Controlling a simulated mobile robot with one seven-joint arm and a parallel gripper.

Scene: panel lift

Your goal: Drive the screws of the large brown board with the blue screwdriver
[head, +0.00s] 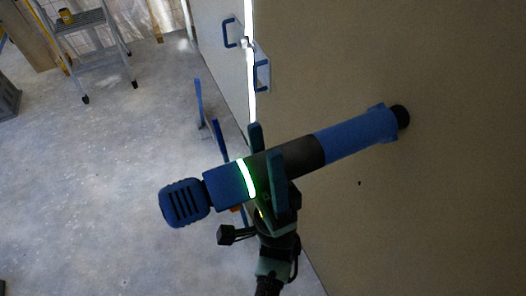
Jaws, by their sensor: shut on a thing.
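The large brown board (430,210) stands upright and fills the right half of the head view. My gripper (267,165) is shut on the blue screwdriver (352,136), with a finger on each side of its dark middle part. The screwdriver is tilted, its vented blue end (185,203) at lower left and a glowing green-white ring by the fingers. Its black front end (401,117) points up and right at the board; I cannot tell whether it touches. A small dark spot (360,183), possibly a screw, shows on the board below the screwdriver. Anything behind the front end is hidden.
A pale panel with blue handles (229,32) stands left of the board, with a bright gap between them. Blue upright pieces (198,100) stand low beside the panel. A stepladder (88,40) stands at the back left. The grey floor (90,180) at left is mostly clear.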

